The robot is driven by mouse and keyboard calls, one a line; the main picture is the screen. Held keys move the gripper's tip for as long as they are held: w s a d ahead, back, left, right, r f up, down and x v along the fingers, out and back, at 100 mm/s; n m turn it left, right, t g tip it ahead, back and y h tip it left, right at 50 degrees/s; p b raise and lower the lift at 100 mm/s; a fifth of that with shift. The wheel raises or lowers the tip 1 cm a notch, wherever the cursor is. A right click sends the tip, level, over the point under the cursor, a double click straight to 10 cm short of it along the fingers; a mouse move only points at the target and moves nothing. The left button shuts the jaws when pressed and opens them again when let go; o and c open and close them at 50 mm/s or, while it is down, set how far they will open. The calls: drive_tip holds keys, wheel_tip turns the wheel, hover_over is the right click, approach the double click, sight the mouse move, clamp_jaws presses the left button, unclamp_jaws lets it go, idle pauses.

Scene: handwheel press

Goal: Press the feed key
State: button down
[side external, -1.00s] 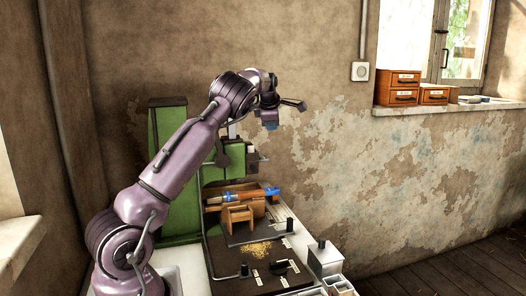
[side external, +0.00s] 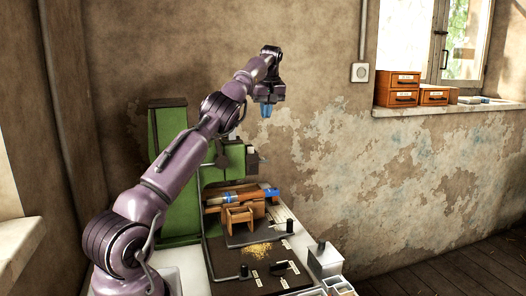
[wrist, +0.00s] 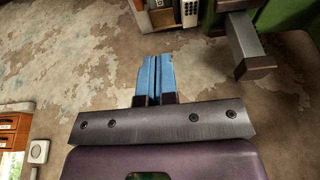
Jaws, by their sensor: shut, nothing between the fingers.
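My gripper (side external: 266,110) is raised in front of the bare wall, above and to the right of the green press (side external: 232,160). Its two blue fingers point down, together and empty; in the wrist view the closed fingers (wrist: 158,72) point toward the top edge. A pale panel with small dark buttons (wrist: 190,12) shows at the top of the wrist view, beyond the fingertips and apart from them. I cannot tell which button is the feed key. In the wrist view, part of the green press (wrist: 230,5) shows at the top right.
A grey bar with a dark end block (wrist: 248,50) juts out right of the fingers. Wooden holders (side external: 240,215) with a blue-ended tool (side external: 232,197) stand on the bench, with black knobs (side external: 244,270) in front. Air right of my gripper is free.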

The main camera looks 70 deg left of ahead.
sight(262, 158)
drive_tip(key=shift+f, duration=0.1)
drive_tip(key=x, duration=0.8)
drive_tip(key=d+x, duration=0.1)
drive_tip(key=x, duration=0.3)
drive_tip(key=shift+a+f, duration=0.15)
drive_tip(key=shift+f, duration=0.8)
